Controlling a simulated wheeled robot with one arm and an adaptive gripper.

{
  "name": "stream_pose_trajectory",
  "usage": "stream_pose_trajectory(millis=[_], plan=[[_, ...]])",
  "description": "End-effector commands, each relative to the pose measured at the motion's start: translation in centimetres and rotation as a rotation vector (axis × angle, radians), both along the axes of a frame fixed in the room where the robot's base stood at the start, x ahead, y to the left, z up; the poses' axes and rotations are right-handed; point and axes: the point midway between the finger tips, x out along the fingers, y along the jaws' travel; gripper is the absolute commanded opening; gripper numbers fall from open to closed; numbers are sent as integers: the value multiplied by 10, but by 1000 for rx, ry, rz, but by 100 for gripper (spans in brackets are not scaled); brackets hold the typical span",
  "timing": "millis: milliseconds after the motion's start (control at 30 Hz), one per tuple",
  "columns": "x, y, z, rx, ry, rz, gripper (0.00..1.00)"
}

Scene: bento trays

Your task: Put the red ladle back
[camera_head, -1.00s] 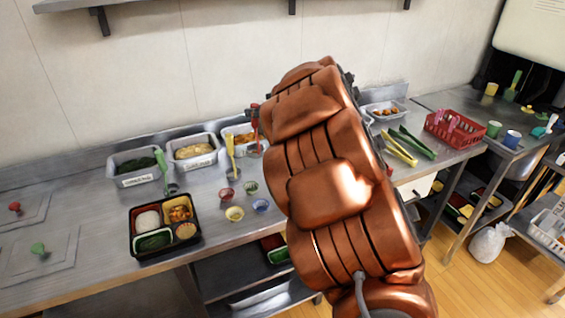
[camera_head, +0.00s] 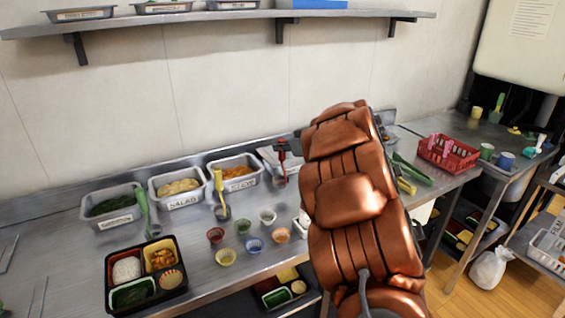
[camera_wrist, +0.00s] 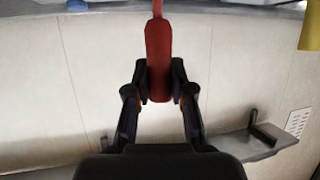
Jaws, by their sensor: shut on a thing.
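The red ladle (camera_head: 281,159) hangs upright with its metal bowl down, in front of a white container in the head view. Its red handle (camera_wrist: 158,60) shows large in the wrist view, between the two black fingers of my gripper (camera_wrist: 159,88). My gripper is shut on this handle. In the head view my gripper (camera_head: 288,138) is small and dark at the handle's top, partly hidden behind my copper arm. I cannot tell whether the bowl touches the counter or the container.
Labelled food containers stand along the wall: greens (camera_head: 112,218), salad (camera_head: 180,201) and an orange dish (camera_head: 237,183). Green (camera_head: 147,212) and yellow (camera_head: 218,188) ladles stand before them. Small cups and a bento tray (camera_head: 174,294) are in front. A shelf (camera_head: 230,19) hangs above.

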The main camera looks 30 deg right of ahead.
Motion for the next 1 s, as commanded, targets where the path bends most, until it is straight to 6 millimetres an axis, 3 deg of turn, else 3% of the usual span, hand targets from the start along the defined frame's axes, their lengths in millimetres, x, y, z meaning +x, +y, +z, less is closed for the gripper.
stream_pose_trajectory(millis=[400, 800, 833, 1000], plan=[[0, 0, -39, 0, -1, 0, 0], [0, 0, -42, 0, -2, 0, 0], [0, 0, -42, -1, -2, 0, 25], [0, 0, -42, -1, -2, 0, 43]])
